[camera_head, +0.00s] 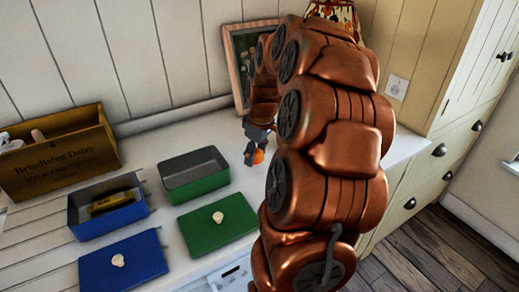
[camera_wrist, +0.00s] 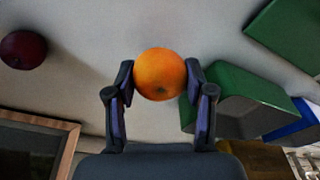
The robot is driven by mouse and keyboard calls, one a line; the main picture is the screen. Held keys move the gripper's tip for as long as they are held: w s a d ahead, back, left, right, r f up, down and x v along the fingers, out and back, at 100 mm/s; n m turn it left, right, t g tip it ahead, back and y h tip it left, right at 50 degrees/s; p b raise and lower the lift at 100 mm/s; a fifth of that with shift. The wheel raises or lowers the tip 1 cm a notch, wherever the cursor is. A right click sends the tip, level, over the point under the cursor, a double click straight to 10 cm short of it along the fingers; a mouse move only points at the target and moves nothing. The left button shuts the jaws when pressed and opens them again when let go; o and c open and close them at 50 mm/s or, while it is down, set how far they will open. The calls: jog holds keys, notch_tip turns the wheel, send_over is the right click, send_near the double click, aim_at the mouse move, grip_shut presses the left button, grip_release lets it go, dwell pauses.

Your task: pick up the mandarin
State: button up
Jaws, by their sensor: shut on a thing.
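The mandarin (camera_wrist: 160,73) is round and orange and sits between the two fingers of my gripper (camera_wrist: 160,80) in the wrist view. Both fingertips touch its sides, and my gripper is shut on it. In the head view the mandarin (camera_head: 258,156) shows as a small orange patch beside my dark gripper (camera_head: 251,152), over the white counter. I cannot tell whether the mandarin touches the counter.
An open green box (camera_head: 195,182) and its lid (camera_head: 217,222) lie left of my gripper. Further left are a blue box (camera_head: 88,219), a blue lid (camera_head: 124,262) and a wooden crate (camera_head: 60,160). A picture frame (camera_head: 235,62) leans behind. A dark red fruit (camera_wrist: 22,49) shows in the wrist view.

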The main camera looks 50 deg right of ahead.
jog(key=s+a, duration=0.1)
jog(key=a, duration=0.1)
jog(key=s+a+b, duration=0.1)
jog(key=s+a, duration=0.1)
jog(key=a, duration=0.1)
jog(key=s+a+r+b, duration=0.1)
jog(key=a, duration=0.2)
jog(key=shift+s+a, duration=0.15)
jog(key=shift+a, duration=0.05)
